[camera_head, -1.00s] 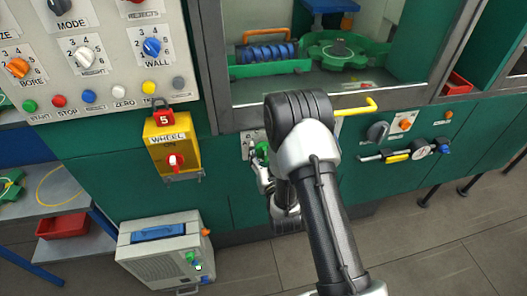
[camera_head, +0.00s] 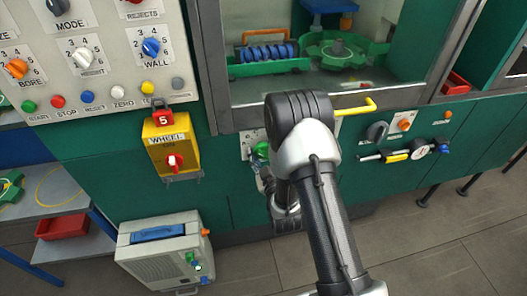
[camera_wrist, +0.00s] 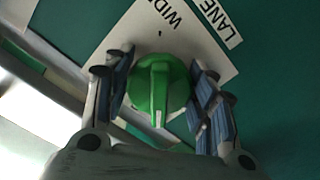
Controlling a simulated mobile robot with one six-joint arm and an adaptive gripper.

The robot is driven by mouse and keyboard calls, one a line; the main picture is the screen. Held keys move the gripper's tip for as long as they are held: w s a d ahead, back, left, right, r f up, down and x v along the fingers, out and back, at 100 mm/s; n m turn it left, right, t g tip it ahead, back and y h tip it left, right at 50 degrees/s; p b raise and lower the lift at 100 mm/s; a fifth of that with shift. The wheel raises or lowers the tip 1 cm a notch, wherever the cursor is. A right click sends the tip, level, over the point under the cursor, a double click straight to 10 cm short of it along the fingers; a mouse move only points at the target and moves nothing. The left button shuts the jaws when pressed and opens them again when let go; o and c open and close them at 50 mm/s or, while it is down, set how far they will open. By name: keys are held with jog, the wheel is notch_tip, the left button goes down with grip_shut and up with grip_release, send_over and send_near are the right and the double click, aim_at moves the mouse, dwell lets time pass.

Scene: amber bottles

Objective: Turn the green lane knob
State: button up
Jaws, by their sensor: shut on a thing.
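The green lane knob (camera_wrist: 160,88) is round with a raised bar across it, and a white mark sits at the bar's lower end in the wrist view. It is mounted on a white plate (camera_wrist: 205,45) reading "WIDE", with a "LANE" label (camera_wrist: 216,18) above. My gripper (camera_wrist: 160,88) has one finger on each side of the knob and is shut on it; narrow gaps seem to show beside the fingers from this angle. In the head view the knob (camera_head: 261,151) is partly hidden by my arm, and so is most of my gripper (camera_head: 264,174).
The knob is on a green cabinet front, below a glazed window frame. A yellow handle (camera_head: 356,107) and a black knob (camera_head: 377,131) are to the right. A grey case (camera_head: 158,258) stands on the floor.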

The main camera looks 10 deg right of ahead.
aim_at(265, 158)
jog(key=shift+r, duration=0.1)
dwell(0.4)
jog(key=o, duration=1.1)
jog(key=s, duration=0.7)
jog(key=shift+s, duration=0.25)
